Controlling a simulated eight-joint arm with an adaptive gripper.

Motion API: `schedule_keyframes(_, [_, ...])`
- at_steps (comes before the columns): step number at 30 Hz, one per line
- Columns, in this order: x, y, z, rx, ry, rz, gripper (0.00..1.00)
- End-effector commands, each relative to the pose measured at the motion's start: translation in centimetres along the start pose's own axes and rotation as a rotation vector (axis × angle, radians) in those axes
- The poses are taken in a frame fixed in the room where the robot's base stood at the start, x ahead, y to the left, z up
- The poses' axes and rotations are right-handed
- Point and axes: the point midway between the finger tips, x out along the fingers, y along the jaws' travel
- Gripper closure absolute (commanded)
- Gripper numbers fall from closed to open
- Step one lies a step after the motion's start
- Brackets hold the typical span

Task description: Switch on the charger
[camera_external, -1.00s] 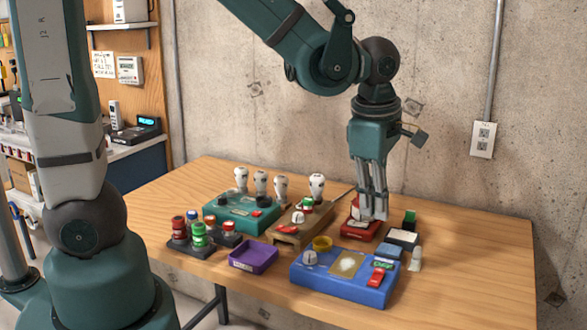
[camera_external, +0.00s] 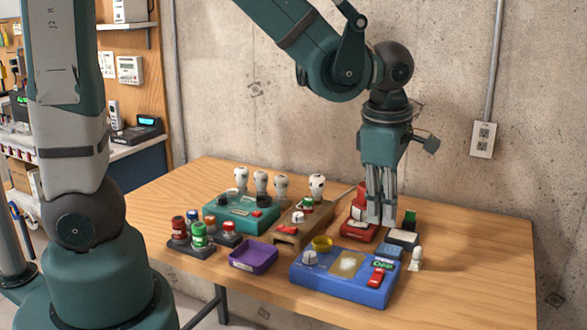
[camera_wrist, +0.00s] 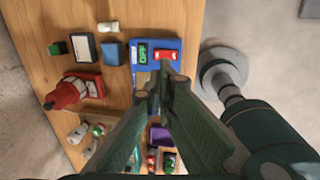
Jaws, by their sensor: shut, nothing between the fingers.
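A blue box (camera_external: 340,287) stands at the table's front right with a knob, a yellow ring, a pale pad, a small green display and a red switch (camera_external: 377,276). In the wrist view the blue box (camera_wrist: 172,44), its red switch (camera_wrist: 166,55) and its display (camera_wrist: 142,53), which seems to read OFF, lie just beyond my fingertips. No readable label tells whether this is the charger. My gripper (camera_external: 382,224) is shut and empty, pointing down behind the blue box and in front of a red device (camera_external: 357,233). The fingers (camera_wrist: 162,80) hide part of the blue box.
A teal box (camera_external: 240,213), a wooden block (camera_external: 288,239), a purple tray (camera_external: 254,257) and a rack of jars (camera_external: 190,247) stand to the left. Small blocks and a white bottle (camera_external: 416,258) are close on the right. The table's right side is clear.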

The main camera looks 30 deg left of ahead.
Motion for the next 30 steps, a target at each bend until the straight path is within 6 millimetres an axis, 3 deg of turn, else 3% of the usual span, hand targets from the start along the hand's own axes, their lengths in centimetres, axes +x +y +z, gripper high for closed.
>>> schedule_keyframes(30, [9.0, 0.0, 0.0, 0.0, 0.0, 0.0, 1.0])
